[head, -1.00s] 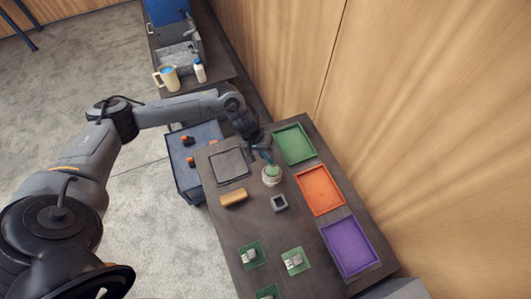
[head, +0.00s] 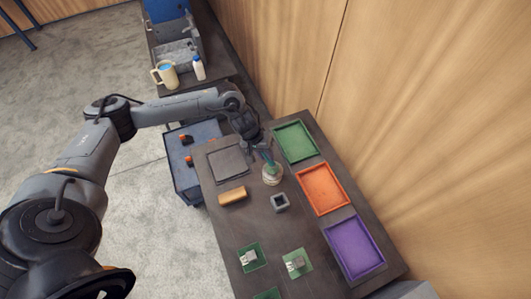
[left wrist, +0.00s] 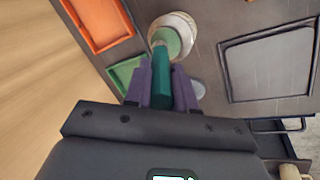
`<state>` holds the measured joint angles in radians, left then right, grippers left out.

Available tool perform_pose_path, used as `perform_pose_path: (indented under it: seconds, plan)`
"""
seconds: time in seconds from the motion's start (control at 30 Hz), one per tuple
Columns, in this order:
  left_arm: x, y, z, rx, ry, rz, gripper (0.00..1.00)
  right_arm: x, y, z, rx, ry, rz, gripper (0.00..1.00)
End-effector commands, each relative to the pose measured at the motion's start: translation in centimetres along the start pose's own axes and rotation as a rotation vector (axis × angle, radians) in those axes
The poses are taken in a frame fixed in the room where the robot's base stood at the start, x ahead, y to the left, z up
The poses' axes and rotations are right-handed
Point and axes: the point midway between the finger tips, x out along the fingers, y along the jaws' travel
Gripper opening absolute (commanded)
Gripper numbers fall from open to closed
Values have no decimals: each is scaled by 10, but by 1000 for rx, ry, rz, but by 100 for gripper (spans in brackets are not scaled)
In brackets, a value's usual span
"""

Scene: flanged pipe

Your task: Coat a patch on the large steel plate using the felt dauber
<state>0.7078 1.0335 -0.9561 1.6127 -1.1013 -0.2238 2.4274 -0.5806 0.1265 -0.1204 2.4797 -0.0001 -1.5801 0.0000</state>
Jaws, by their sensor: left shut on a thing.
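My left gripper (head: 264,146) is shut on the green handle of the felt dauber (left wrist: 161,88), above the table. The dauber points down at a pale round jar (head: 271,176) with a green inside or top; the jar also shows in the left wrist view (left wrist: 187,23). I cannot tell whether the dauber's tip is inside the jar or just over it. The large steel plate (head: 228,163), a grey square with a darker border, lies flat left of the jar; it also shows in the left wrist view (left wrist: 270,68). My right gripper is not in view.
Green (head: 295,142), orange (head: 321,189) and purple (head: 354,248) trays line the wall side. A tan block (head: 232,195) and small grey square piece (head: 280,202) lie near the jar. Small parts on green squares (head: 250,257) sit nearer. A mug (head: 166,75) and bottle (head: 198,68) stand farther back.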

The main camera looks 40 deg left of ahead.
Motion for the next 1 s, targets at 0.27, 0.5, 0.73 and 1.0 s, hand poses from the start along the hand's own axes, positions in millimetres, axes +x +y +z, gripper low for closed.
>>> perform_pose_path:
  seconds: [0.27,0.5,0.73,1.0]
  plan:
    - [0,0,0,0,0,0,0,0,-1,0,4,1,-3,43]
    - [1,0,0,0,0,1,0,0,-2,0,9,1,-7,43]
    - [4,-1,0,1,0,1,0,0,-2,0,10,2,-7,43]
    - [7,-2,0,1,0,1,0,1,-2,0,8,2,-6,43]
